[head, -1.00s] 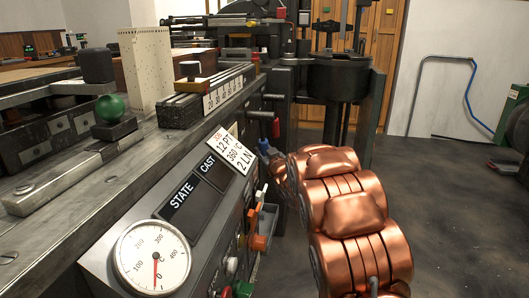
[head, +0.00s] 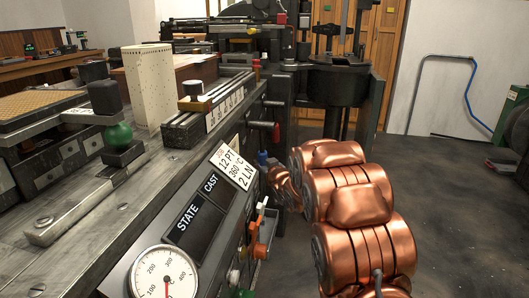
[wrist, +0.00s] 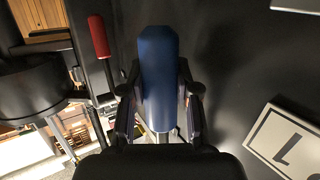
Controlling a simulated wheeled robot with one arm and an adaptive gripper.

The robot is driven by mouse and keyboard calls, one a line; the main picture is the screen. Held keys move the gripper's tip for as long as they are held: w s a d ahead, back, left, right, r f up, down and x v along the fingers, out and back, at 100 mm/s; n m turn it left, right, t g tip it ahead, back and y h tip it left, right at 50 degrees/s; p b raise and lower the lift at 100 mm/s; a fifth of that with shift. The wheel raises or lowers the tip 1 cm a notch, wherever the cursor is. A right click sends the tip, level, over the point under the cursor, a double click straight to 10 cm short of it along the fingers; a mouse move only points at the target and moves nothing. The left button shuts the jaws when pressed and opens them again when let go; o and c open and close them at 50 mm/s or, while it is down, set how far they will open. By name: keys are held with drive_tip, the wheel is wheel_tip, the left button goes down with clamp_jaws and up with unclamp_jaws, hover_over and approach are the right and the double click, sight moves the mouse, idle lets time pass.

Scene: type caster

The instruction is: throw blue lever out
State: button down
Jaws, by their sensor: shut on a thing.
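The blue lever (head: 262,158) sticks out from the side of the machine's sloped panel, below a red-handled lever (head: 276,132). In the wrist view its blue handle (wrist: 158,70) stands between the two dark fingers of my gripper (wrist: 160,103), which are shut on it. In the head view my copper-coloured arm reaches to the lever from the right, and its links hide most of the gripper. The lever's base is hidden.
The red handle (wrist: 99,37) is close on the left in the wrist view. Open floor (head: 440,220) lies right.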

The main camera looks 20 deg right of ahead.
drive_tip(key=s+a+m+g+y+p, duration=0.1)
drive_tip(key=s+a+m+g+p, duration=0.1)
drive_tip(key=p, duration=1)
drive_tip(key=shift+s+a+r+g, duration=0.3)
drive_tip(key=shift+s+a+g, duration=0.7)
drive_tip(key=shift+s, duration=0.8)
drive_tip(key=shift+d+f, duration=0.1)
drive_tip(key=c, duration=1.1)
unclamp_jaws()
drive_tip(key=shift+s, duration=0.1)
drive_tip(key=v, duration=1.2)
drive_tip(key=shift+r, duration=0.25)
